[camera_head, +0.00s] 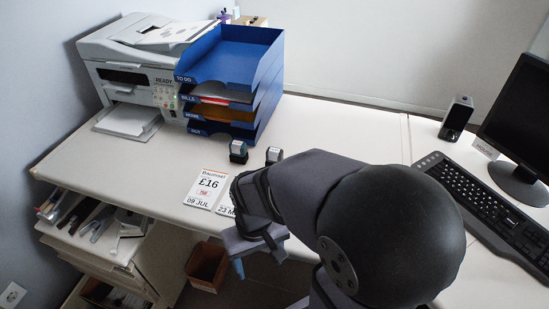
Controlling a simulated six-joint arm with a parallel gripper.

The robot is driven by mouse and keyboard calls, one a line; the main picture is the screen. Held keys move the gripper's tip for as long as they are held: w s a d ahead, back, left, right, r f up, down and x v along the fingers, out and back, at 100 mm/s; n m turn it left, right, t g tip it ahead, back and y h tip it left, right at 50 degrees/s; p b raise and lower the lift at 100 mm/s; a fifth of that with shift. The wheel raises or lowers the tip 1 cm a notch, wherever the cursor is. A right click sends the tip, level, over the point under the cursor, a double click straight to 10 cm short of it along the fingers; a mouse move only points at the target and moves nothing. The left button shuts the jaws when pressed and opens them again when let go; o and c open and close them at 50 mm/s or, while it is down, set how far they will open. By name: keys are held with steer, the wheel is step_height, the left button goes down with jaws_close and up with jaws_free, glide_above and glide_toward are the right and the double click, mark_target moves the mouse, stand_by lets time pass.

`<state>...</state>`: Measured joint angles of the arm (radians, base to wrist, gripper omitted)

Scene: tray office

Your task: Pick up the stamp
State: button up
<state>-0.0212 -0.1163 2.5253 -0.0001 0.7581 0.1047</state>
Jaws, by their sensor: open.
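Two small dark self-inking stamps stand upright on the white desk in front of the blue tray stack. The left stamp (238,152) is in full view. The right stamp (274,155) is close beside my arm, and its lower part is near the arm's edge. My gripper (240,262) is at the desk's front edge, in front of and apart from both stamps. It is open, and my arm hides part of it. Nothing shows held in it.
A bill (207,188) lies on the desk, with a second paper (226,205) partly under my arm. A blue tray stack (232,62) and a printer (137,72) stand behind. A keyboard (485,205), monitor (519,122) and speaker (456,117) are at right. The middle back of the desk is clear.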

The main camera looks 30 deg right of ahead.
steer(key=w+d+r+m+p, duration=0.1)
steer(key=w+r+p, duration=0.1)
steer(key=w, duration=0.2)
steer(key=w+d+r+m+p, duration=0.1)
steer(key=w+r+p, duration=0.1)
steer(key=w+r, duration=0.1)
steer(key=w+d+r+m+p, duration=0.2)
steer(key=w+r, duration=0.1)
steer(key=w, duration=0.3)
steer(key=shift+w+d+r+p, duration=0.1)
steer(key=shift+r+p, duration=0.1)
steer(key=shift+p, duration=0.15)
steer(key=w+d+r+m+p, duration=0.2)
steer(key=w+d+r+p, duration=0.15)
steer(key=w+d, duration=0.4)
steer(key=m+p, duration=0.2)
steer(key=p, duration=0.2)
glide_above(275, 150)
steer(key=shift+a+f, duration=0.25)
steer(key=shift+a, duration=0.1)
steer(key=shift+w+d+f, duration=0.15)
steer(key=shift+w+d, duration=0.05)
steer(key=shift+d, duration=0.2)
steer(key=shift+s+a+f+p, duration=0.1)
steer(key=shift+f+p, duration=0.4)
steer(key=shift+f, duration=1.3)
steer(key=shift+s+f+p, duration=0.1)
steer(key=shift+f+p, duration=0.4)
steer(key=shift+f, duration=1.3)
steer(key=shift+c, duration=0.7)
